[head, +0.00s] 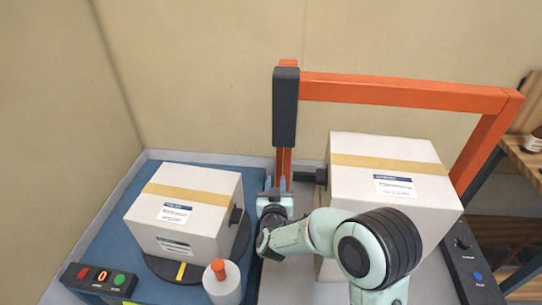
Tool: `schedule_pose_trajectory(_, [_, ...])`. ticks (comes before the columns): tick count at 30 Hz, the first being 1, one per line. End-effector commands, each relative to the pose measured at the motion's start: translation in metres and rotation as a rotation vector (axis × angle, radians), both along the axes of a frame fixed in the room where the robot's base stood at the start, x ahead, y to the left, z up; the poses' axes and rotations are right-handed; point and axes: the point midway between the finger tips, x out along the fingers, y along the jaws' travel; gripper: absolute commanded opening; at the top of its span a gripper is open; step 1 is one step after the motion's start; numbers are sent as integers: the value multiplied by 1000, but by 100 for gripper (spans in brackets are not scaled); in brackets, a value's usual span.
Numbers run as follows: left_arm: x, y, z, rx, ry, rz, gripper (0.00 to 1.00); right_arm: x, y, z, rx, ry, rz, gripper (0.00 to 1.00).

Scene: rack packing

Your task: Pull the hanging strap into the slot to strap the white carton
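One white carton (392,170) with a tan tape stripe and a label stands under an orange arch (400,91) at the right. Another white carton (190,205) sits on a dark turntable at the left. My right gripper (275,183) is between the two cartons, in front of the arch's left post. Its two bluish fingertips point away from me with a gap between them, and I see nothing in that gap. I cannot make out the hanging strap or the slot. My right arm hides the lower part of the right carton. My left gripper is not in view.
A dark grey box (286,106) is mounted on the arch's left post. A control panel with coloured buttons (101,279) and a white cylinder with an orange top (222,283) are at the front left. Another panel (468,262) and a wooden shelf (528,160) are at the right.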

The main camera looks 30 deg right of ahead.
Motion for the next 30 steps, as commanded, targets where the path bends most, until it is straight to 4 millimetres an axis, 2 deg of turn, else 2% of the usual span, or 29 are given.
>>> schedule_pose_trajectory(1, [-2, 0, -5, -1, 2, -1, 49, -3, -7, 16, -13, -45, -32, 31])
schedule_pose_trajectory(2, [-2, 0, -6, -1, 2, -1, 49, -4, -10, 23, -22, -60, -47, 31])
schedule_pose_trajectory(5, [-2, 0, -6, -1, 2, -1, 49, -4, -17, 34, -31, -84, -72, 31])
schedule_pose_trajectory(11, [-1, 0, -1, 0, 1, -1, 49, 16, -35, 35, -35, -83, -73, 31])
schedule_pose_trajectory(21, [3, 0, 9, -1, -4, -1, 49, 71, -80, 34, -34, -80, -70, 31])
schedule_pose_trajectory(30, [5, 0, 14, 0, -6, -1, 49, 94, -99, 34, -31, -82, -68, 31])
